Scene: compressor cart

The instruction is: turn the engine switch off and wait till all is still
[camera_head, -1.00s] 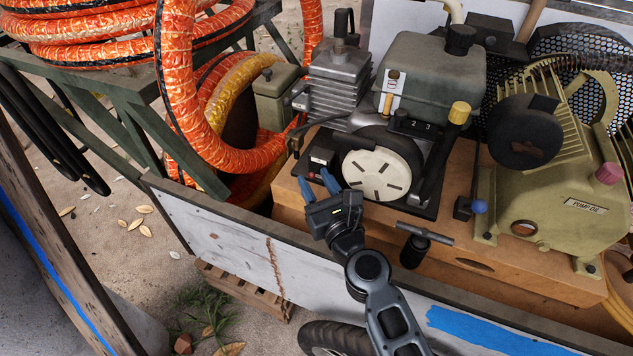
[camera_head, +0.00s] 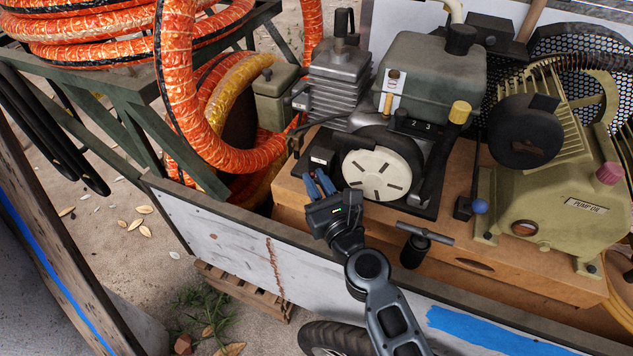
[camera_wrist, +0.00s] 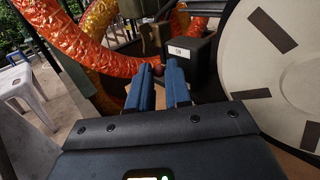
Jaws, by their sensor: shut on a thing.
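The engine (camera_head: 428,75) sits on the cart, with a cream slotted disc (camera_head: 377,176) at its front. A small black switch box (camera_head: 320,158) with a white label stands left of the disc. It also shows in the wrist view (camera_wrist: 187,58), where the label is too small to read surely. My gripper (camera_head: 317,180) is at the near side of this box, its blue fingers close together and shut on the engine switch. The fingers hide the switch. In the wrist view the fingertips (camera_wrist: 164,70) are at the box's lower left edge.
The tan pump (camera_head: 555,205) stands right of the engine. Orange hose (camera_head: 185,100) hangs at the left. The cart's white side panel (camera_head: 230,240) runs below my gripper.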

